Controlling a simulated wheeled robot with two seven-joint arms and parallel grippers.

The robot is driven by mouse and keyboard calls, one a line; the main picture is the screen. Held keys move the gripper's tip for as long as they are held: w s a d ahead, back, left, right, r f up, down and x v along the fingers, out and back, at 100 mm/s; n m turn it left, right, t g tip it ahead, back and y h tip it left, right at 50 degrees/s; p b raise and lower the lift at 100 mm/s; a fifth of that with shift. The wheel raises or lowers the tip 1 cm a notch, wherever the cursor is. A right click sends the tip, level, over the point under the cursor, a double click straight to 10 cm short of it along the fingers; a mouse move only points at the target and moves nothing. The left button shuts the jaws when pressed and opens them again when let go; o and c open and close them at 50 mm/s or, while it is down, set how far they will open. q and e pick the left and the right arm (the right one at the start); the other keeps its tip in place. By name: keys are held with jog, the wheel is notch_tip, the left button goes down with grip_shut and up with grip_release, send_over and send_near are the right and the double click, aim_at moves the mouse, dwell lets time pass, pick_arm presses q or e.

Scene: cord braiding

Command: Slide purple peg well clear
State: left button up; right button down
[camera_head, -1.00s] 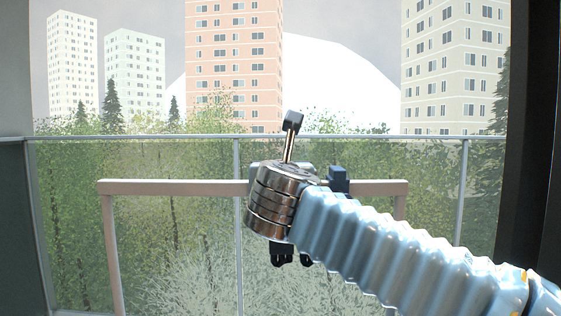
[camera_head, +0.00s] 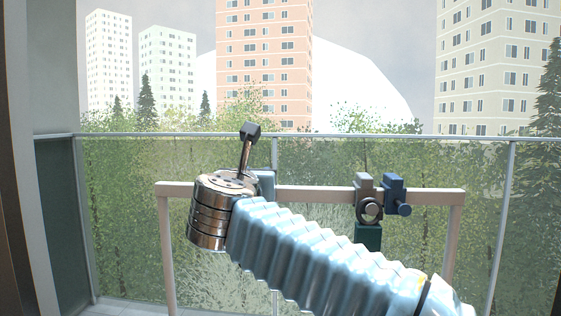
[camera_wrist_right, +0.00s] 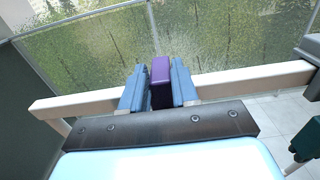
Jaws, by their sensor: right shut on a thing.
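A purple peg (camera_wrist_right: 160,80) sits between the two blue fingers of my right gripper (camera_wrist_right: 159,88) in the right wrist view. The fingers are shut on it at the beige bar (camera_wrist_right: 240,81). In the head view my right wrist covers the peg and most of the gripper, over the left part of the bar (camera_head: 320,192). The other pegs, a grey one (camera_head: 364,188) and a blue one (camera_head: 394,194), sit close together on the bar, well to the right of my gripper. My left gripper is not in view.
A dark green piece (camera_head: 368,236) hangs below the grey peg. The bar stands on a left leg (camera_head: 167,250) and a right leg (camera_head: 453,230). The bar is bare left of my wrist. A glass railing (camera_head: 490,137) runs behind.

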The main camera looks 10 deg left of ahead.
jog(key=shift+a, duration=0.85)
jog(key=shift+r, duration=0.1)
jog(key=c, duration=0.9)
grip_release()
jog(key=shift+s, duration=0.1)
jog(key=shift+s+b, duration=1.6)
jog(key=shift+s, duration=5.3)
